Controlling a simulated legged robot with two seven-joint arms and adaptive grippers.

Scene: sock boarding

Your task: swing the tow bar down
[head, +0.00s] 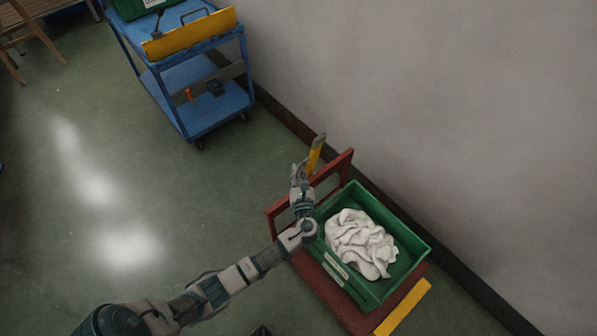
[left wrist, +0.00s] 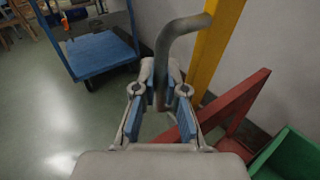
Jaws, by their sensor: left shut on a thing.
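The tow bar is a yellow bar (head: 316,154) standing up at the far left end of a red cart (head: 340,300), slightly tilted. In the left wrist view the yellow bar (left wrist: 216,45) rises at the upper right, with a bent grey handle (left wrist: 165,45) beside it. My left gripper (head: 299,172) is at the bar in the head view. In the left wrist view its blue-padded fingers (left wrist: 160,92) are shut on the grey handle, which passes between them. The bar's lower end is hidden behind my gripper and the red frame. My right gripper is not seen.
A green crate (head: 418,252) with white crumpled cloth (head: 360,243) sits on the red cart, next to the wall (head: 450,110). A blue trolley (head: 185,75) stands at the upper left. The green floor (head: 120,190) left of the cart is clear.

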